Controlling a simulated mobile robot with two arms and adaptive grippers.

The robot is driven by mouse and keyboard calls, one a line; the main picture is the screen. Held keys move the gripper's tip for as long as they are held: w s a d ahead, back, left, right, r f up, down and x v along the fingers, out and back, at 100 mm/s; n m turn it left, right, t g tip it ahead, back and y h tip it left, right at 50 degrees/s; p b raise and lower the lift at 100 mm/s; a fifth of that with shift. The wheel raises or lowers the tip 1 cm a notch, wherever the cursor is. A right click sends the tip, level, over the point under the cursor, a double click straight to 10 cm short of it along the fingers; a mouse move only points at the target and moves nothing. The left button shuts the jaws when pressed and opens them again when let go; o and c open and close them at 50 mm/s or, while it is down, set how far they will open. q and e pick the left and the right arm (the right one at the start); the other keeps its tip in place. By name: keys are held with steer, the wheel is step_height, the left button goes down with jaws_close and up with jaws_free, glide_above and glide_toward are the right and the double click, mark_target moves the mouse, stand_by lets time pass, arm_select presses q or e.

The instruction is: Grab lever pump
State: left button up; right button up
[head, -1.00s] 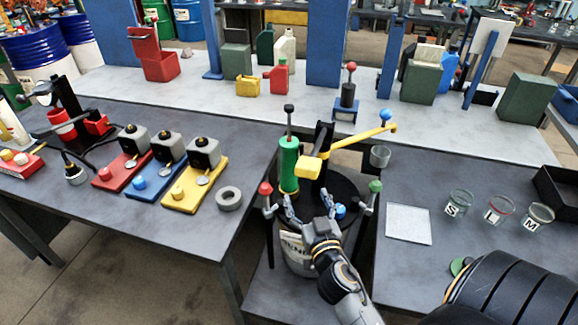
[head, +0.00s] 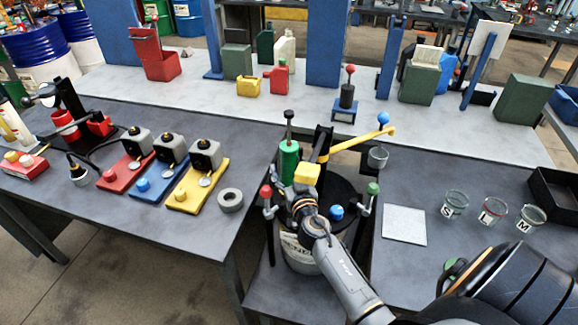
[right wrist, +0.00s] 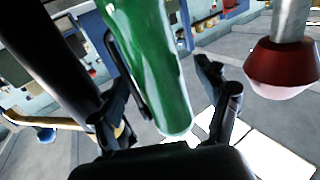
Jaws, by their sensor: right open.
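A pump with a green cylinder (head: 289,163) and a black knob (head: 288,114) on top stands over the drum between the tables. Beside it a yellow lever (head: 350,145) with a blue ball end slopes up to the right. My right gripper (head: 293,190) is at the green cylinder's lower part, which it partly hides in the head view. In the right wrist view the green cylinder (right wrist: 158,70) lies between the open fingers of the right gripper (right wrist: 158,85); contact is not clear. My left gripper is not in view.
Clamp handles with a red knob (head: 266,191) and a green knob (head: 373,188) flank the drum's black lid. A red knob (right wrist: 283,70) is close right of the fingers. Three coloured pump bases stand on the left table.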

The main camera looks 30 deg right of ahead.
steer(key=shift+w+d, duration=0.2)
steer(key=shift+w, duration=0.45)
steer(key=shift+s, duration=0.15)
steer(key=c, duration=0.3)
jaws_close()
steer(key=shift+r, duration=0.15)
